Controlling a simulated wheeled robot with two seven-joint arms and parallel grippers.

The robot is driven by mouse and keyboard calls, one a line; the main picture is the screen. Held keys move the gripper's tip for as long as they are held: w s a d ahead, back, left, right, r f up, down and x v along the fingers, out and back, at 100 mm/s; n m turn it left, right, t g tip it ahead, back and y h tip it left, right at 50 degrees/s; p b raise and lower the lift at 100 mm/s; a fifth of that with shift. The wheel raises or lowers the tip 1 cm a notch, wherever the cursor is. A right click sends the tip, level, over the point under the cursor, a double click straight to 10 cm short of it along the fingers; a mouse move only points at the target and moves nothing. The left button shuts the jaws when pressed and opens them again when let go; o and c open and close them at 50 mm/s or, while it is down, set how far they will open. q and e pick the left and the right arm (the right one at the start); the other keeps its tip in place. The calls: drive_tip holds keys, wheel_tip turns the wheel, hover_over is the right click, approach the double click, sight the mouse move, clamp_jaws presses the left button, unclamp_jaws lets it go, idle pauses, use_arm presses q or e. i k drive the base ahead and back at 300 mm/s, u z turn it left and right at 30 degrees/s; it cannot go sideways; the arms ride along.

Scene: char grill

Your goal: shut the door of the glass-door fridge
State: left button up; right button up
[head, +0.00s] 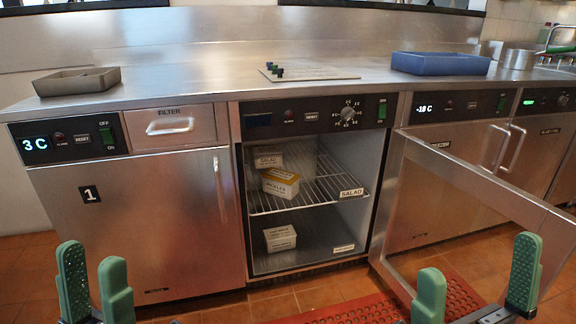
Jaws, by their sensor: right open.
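The glass-door fridge (383,112) is the middle unit under the counter. Its glass door (480,180) stands wide open, hinged at the right side of the opening and swung out to the front right. Its free edge runs toward the right picture edge, partly behind my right gripper. My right gripper (477,287) is open and empty, low in front of the door; I cannot tell whether it touches the frame. My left gripper (94,285) is low at the left, in front of the cabinet marked 1, with its fingers apart and nothing between them.
Inside the fridge, a wire shelf (320,188) holds boxes, including a pickles box (281,183); another box (280,238) sits below. A red mat (345,312) lies on the floor in front. A blue tray (440,64) and a grey tray (77,82) stand on the counter.

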sight(556, 228)
drive_tip(key=k, duration=0.25)
drive_tip(key=z, duration=0.55)
drive_tip(key=i, duration=0.8)
drive_tip(key=z, duration=0.3)
